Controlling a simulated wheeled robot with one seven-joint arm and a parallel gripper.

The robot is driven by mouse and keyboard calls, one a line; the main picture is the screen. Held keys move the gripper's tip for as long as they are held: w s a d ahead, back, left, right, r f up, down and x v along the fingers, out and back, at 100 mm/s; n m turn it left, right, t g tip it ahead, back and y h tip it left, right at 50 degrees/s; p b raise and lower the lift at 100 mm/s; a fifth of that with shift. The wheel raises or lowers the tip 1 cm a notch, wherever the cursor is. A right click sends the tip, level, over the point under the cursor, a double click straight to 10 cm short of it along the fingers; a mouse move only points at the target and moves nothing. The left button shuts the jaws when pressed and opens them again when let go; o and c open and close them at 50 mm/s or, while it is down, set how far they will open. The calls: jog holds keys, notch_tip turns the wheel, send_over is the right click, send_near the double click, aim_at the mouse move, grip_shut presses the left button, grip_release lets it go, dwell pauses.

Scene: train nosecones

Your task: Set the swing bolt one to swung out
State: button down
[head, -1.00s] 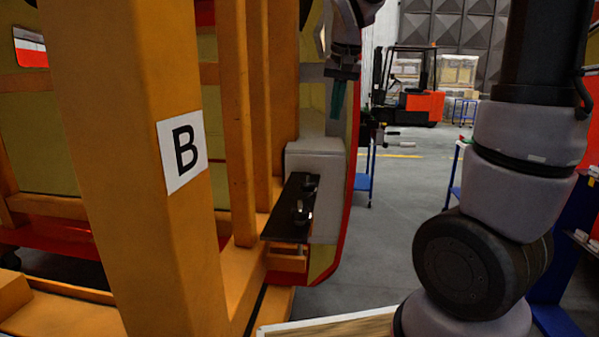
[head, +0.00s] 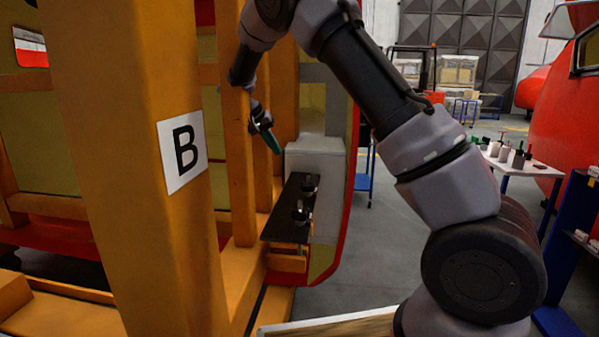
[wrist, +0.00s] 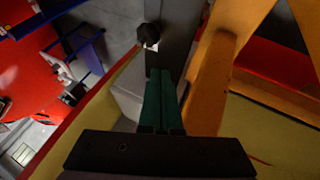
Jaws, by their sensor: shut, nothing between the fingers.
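Two swing bolts with dark knobs sit on a black plate (head: 276,225) fixed beside a grey box (head: 325,165). The nearer bolt (head: 301,216) and the farther bolt (head: 309,186) both show in the head view. I cannot tell which is number one, or how each is turned. My gripper (head: 273,143) has green fingers, shut and empty, tilted down just above and left of the grey box. In the wrist view the shut fingers (wrist: 162,103) point toward a dark plate (wrist: 173,50) with one black knob (wrist: 149,35) beyond the tips, apart from them.
An orange frame post marked B (head: 150,230) stands close on the left, and another orange upright (head: 237,130) is beside my gripper. A red-edged panel lies behind the grey box. A white table (head: 515,162) stands at the right. The floor between is clear.

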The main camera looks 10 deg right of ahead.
jog(key=shift+w+a+f, duration=0.1)
jog(key=shift+a+f, duration=0.05)
send_near(306, 181)
notch_tip(306, 181, down, 3)
jog(key=w+a, duration=0.2)
jog(key=shift+s+d+f, duration=0.15)
jog(key=shift+d, duration=0.9)
jog(key=shift+s+d+f, duration=0.1)
jog(key=shift+d+f, duration=0.05)
jog(key=shift+d, duration=0.9)
jog(key=shift+d, duration=0.1)
